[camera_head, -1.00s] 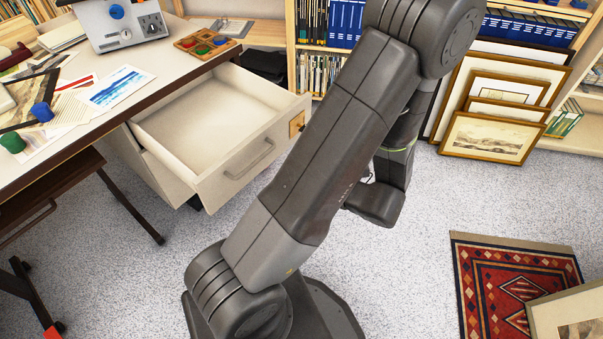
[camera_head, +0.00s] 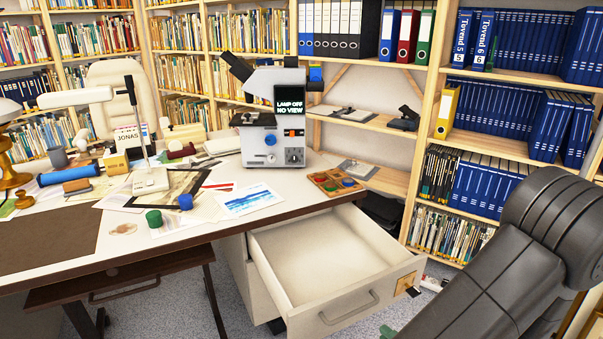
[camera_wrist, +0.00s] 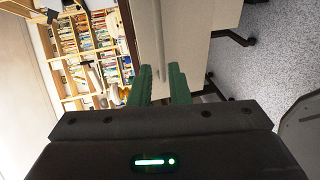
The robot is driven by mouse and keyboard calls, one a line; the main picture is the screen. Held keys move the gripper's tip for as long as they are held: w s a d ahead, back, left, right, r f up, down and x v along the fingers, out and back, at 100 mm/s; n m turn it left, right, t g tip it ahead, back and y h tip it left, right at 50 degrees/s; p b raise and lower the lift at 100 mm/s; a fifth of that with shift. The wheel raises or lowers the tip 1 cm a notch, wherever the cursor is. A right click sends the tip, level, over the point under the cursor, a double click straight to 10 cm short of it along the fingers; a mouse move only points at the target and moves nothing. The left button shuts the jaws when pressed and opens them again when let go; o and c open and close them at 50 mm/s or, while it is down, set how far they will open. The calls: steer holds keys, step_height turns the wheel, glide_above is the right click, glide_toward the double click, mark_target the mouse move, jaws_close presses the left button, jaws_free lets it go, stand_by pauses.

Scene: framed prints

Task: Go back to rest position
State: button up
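My gripper (camera_wrist: 161,84) shows in the wrist view with its two green fingers apart and nothing visible between them. The cream front of a desk unit lies beyond the fingertips; I cannot tell whether they touch it. In the head view my dark grey arm (camera_head: 500,265) fills the lower right corner, and the gripper itself is almost wholly out of that view. The arm is to the right of the open drawer (camera_head: 365,310), which is pulled out from the desk and looks empty inside.
The desk (camera_head: 60,245) holds a microscope device (camera_head: 270,130) with a "LAMP OFF NO VIEW" screen, a tray of coloured pieces (camera_head: 336,183), a blue print (camera_head: 248,200) and a lamp. Bookshelves (camera_head: 430,110) line the back. Speckled floor (camera_wrist: 270,60) is free beside the desk.

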mark_target(356, 311)
steer(key=b+x, duration=0.2)
steer(key=x, duration=0.9)
steer(key=shift+w+a, duration=0.15)
